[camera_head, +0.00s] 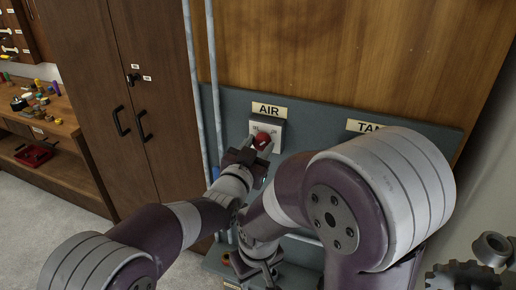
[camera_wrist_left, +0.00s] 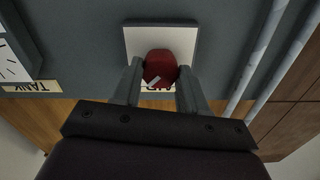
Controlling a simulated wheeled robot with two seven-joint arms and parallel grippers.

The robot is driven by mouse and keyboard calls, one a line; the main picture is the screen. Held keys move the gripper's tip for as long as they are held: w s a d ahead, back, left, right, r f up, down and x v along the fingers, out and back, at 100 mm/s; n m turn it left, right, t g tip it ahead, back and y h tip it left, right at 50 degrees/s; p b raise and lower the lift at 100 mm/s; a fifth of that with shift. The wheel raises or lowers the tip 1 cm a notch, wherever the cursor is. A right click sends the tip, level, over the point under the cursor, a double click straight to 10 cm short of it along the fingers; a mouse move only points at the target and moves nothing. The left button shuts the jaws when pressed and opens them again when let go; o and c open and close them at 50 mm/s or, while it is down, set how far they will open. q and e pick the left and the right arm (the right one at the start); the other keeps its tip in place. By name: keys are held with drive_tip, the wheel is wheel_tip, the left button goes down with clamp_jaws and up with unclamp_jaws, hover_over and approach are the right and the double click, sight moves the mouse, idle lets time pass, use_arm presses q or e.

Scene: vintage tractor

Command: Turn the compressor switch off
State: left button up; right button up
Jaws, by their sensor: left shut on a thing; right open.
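The compressor switch is a red knob (camera_head: 263,140) on a pale square plate (camera_head: 277,133) under the AIR label (camera_head: 269,110), on a grey panel. My left gripper (camera_head: 259,147) is at the knob, its fingers closed on either side of it. In the left wrist view the red knob (camera_wrist_left: 160,67) sits between the two fingertips of my left gripper (camera_wrist_left: 160,82), in front of the white plate (camera_wrist_left: 195,40). A light mark shows on the knob; its exact setting is hard to read. My right gripper (camera_head: 258,272) is lower, open and away from the panel, partly hidden by my arm.
A TANK label (camera_head: 367,126) is right of AIR, partly hidden by my right arm; a gauge (camera_wrist_left: 12,62) shows in the wrist view. Pale vertical pipes (camera_head: 204,100) run left of the switch. A brown cabinet (camera_head: 135,60) and a workbench (camera_head: 40,125) stand at left.

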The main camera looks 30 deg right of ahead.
use_arm(q)
drive_tip(key=n+b, duration=0.2)
drive_tip(key=b, duration=0.1)
drive_tip(key=n+b, duration=0.4)
drive_tip(key=b, duration=0.1)
drive_tip(key=shift+f+n+b, duration=0.3)
drive_tip(key=shift+n+b, duration=0.05)
drive_tip(key=shift+n, duration=0.05)
drive_tip(key=shift+n+b, duration=0.35)
drive_tip(key=shift+n, duration=0.15)
drive_tip(key=shift+r+n+b, duration=0.1)
drive_tip(key=shift+n+b, duration=0.5)
drive_tip(key=shift+n, duration=0.3)
drive_tip(key=n+b, duration=0.1)
drive_tip(key=n, duration=0.1)
drive_tip(key=shift+n, duration=0.3)
drive_tip(key=n+b, duration=0.1)
drive_tip(key=n, duration=0.1)
drive_tip(key=shift+r+n, duration=0.1)
drive_tip(key=shift+n, duration=1.6)
